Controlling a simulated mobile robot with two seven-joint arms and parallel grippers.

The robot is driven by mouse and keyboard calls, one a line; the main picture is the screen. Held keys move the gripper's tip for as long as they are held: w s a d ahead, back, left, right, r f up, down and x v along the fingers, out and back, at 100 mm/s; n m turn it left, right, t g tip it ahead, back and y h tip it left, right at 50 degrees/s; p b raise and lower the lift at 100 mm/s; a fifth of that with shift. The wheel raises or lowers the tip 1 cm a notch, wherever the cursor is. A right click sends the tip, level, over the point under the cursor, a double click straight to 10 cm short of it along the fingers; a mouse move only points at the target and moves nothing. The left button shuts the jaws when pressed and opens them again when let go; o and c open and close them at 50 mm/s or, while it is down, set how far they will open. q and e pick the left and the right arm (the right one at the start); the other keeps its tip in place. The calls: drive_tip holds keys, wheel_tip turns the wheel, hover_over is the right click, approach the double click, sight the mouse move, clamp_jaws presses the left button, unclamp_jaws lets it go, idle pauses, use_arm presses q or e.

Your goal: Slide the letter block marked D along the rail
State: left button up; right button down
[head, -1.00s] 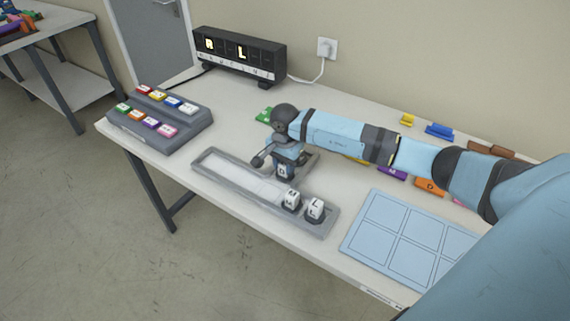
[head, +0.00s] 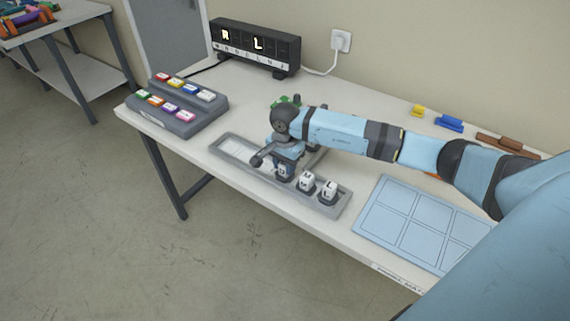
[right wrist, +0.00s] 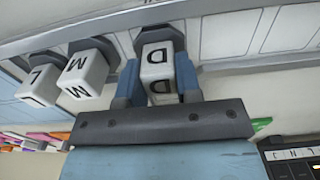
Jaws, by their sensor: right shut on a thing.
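The white letter block marked D (head: 281,170) stands upright on a dark base in the long grey rail (head: 346,199). My right gripper (head: 284,160) is shut on it from above. In the right wrist view, both blue fingers flank the D block (right wrist: 160,62). White blocks marked M (head: 306,182) and L (head: 329,189) stand to its right in the rail, apart from it. They also show in the right wrist view, M (right wrist: 88,75) and L (right wrist: 42,86). A side branch of the rail is partly hidden behind my gripper. My left gripper is out of view.
A grey keypad (head: 183,122) with coloured keys is at the left. A black display (head: 255,50) lit with R and L stands at the back. A light blue gridded mat (head: 405,232) lies at the right. The rail's left stretch (head: 236,148) is free of blocks.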

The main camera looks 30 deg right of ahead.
drive_tip(key=c, duration=0.7)
unclamp_jaws()
drive_tip(key=shift+c, duration=0.2)
drive_tip(key=shift+r, duration=0.1)
wheel_tip(320, 180, up, 14)
